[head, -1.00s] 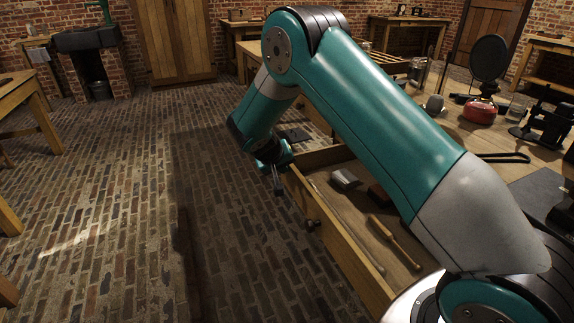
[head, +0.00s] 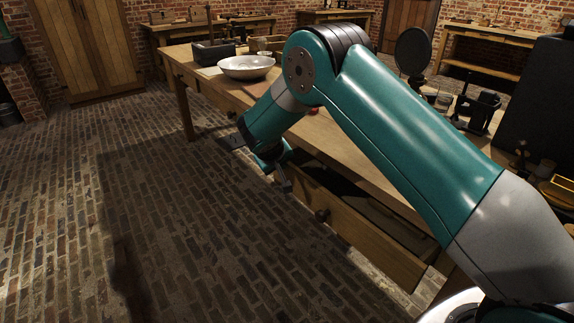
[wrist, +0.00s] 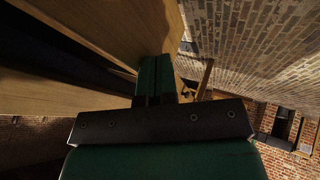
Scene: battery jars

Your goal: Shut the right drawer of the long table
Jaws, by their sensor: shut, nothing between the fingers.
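The right drawer (head: 365,243) of the long table (head: 205,72) stands part open, with a dark gap between its front and the tabletop edge. Its round dark knob (head: 322,214) faces the floor side. My gripper (head: 284,185) is shut and empty, close by the outer face of the drawer front near its far end, left of the knob. In the wrist view, the shut fingers (wrist: 154,80) lie beside a wooden panel; whether they touch it is not clear. The drawer's contents are mostly hidden by shadow and my arm.
A white bowl (head: 246,66) and a dark box (head: 213,53) stand on the far part of the table. A round dark disc on a stand (head: 413,52) and other items stand behind my arm. The brick floor (head: 180,230) in front of the drawer is clear.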

